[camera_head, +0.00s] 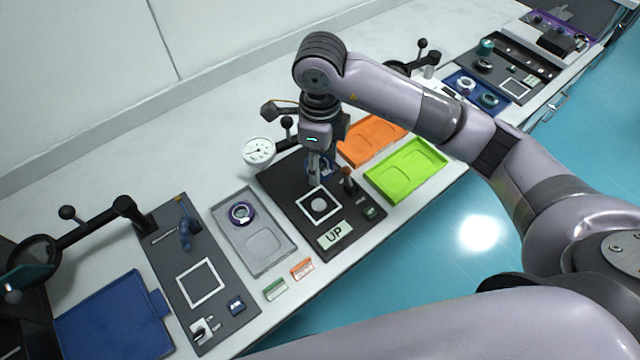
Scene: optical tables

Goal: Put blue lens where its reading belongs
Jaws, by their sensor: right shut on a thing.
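My right gripper (318,172) points down over the dark measuring board (285,187), just behind its white square outline. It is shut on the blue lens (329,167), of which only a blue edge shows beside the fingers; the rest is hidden. I cannot tell whether the lens touches the board. The board's display (334,235) reads "UP". A round dial gauge (259,151) stands at its back left. An orange tray (357,153) and a bright green tray (408,172) lie to the right, both seemingly empty. My left gripper is not in view.
A grey tray (272,262) left of the board holds a purple-rimmed lens (242,213). Small green (275,289) and orange (302,268) blocks lie near the front edge. Farther left are another dark board (221,318), a blue tray (115,320) and a magnifier arm (90,232).

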